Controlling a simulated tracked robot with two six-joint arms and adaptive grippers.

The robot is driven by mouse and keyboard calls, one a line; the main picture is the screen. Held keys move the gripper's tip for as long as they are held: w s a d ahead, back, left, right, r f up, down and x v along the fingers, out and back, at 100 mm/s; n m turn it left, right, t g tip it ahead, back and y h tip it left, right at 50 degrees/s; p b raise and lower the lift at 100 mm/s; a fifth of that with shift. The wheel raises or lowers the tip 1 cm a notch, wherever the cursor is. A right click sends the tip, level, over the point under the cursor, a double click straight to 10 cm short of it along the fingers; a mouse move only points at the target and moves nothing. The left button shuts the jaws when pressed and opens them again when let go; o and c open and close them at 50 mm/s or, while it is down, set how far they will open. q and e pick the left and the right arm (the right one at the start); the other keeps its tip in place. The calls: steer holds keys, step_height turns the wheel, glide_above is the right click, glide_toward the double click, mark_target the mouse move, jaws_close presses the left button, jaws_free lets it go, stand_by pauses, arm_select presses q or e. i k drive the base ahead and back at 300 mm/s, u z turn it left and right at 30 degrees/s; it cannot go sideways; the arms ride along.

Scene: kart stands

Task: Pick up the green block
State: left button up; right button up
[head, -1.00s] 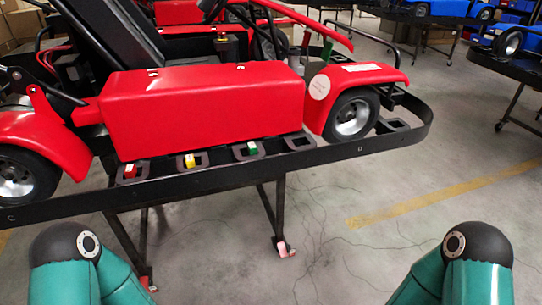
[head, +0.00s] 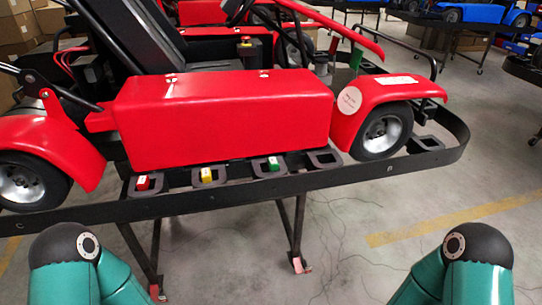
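The green block (head: 273,163) sits in a black square holder on the near edge of the kart stand (head: 240,191), below the red side panel of the kart. A yellow block (head: 206,175) and a red block (head: 143,183) sit in similar holders to its left. A further holder (head: 324,159) to its right looks empty. Only the teal upper parts of my two arms show at the bottom left and bottom right, well apart from the stand. Neither gripper is in the head view.
The red kart (head: 225,115) fills the stand above the holders. The stand's legs (head: 291,232) reach the floor below the rim. Clear concrete floor lies at the right, with a yellow line (head: 450,226). Other stands with blue karts (head: 482,12) are at the back right.

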mark_target(273, 164)
steer(key=u, duration=0.05)
steer(key=i, duration=0.6)
steer(key=k, duration=0.5)
steer(key=u, duration=0.55)
steer(key=i, duration=0.45)
steer(key=u, duration=0.3)
